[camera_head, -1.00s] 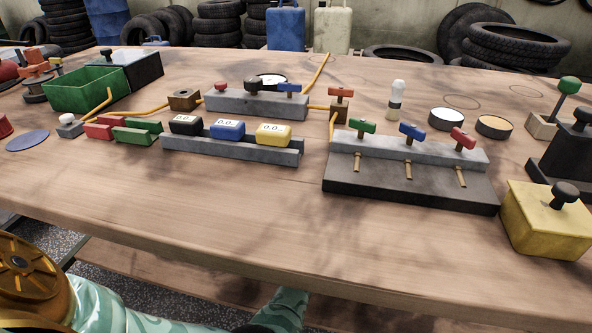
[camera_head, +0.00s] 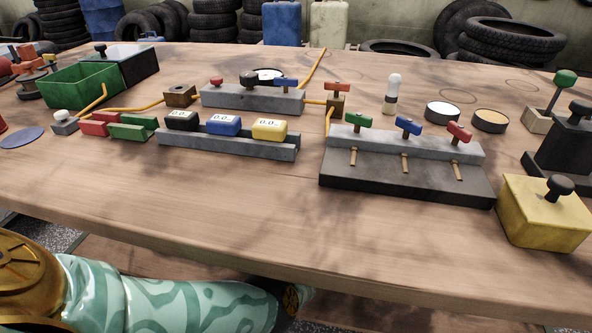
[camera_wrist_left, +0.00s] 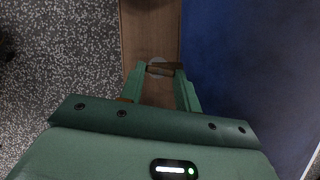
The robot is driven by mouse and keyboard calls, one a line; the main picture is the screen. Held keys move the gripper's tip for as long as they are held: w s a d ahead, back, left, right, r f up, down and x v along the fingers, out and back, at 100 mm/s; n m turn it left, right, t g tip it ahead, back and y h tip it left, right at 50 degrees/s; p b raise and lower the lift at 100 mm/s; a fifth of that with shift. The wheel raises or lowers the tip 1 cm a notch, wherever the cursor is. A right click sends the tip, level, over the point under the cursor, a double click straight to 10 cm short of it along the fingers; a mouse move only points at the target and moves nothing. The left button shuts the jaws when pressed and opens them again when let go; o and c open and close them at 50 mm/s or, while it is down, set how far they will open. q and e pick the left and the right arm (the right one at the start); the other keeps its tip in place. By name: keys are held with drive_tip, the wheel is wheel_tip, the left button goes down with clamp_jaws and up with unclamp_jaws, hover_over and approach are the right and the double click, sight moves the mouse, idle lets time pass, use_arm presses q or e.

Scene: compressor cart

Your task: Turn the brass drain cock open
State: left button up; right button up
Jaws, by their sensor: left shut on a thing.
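In the left wrist view my left gripper (camera_wrist_left: 160,73) has its two green fingers closed around a small brown, brass-like bar, which looks like the drain cock (camera_wrist_left: 158,67). The bar lies across between the fingertips, with a pale round patch behind it. It is too small and dark to tell how far it is turned. In the head view my left arm crosses the bottom left corner below the bench edge, and its gripper is hidden there. The drain cock is not visible in the head view. My right gripper is in neither view.
A large blue surface (camera_wrist_left: 245,70) stands close on the right of the left gripper. A wooden board (camera_wrist_left: 150,25) runs beneath, with speckled floor (camera_wrist_left: 60,60) at left. The bench (camera_head: 240,200) above carries valve blocks, coloured blocks and a yellow box (camera_head: 545,215).

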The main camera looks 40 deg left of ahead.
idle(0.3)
use_arm(q)
drive_tip(key=o, duration=1)
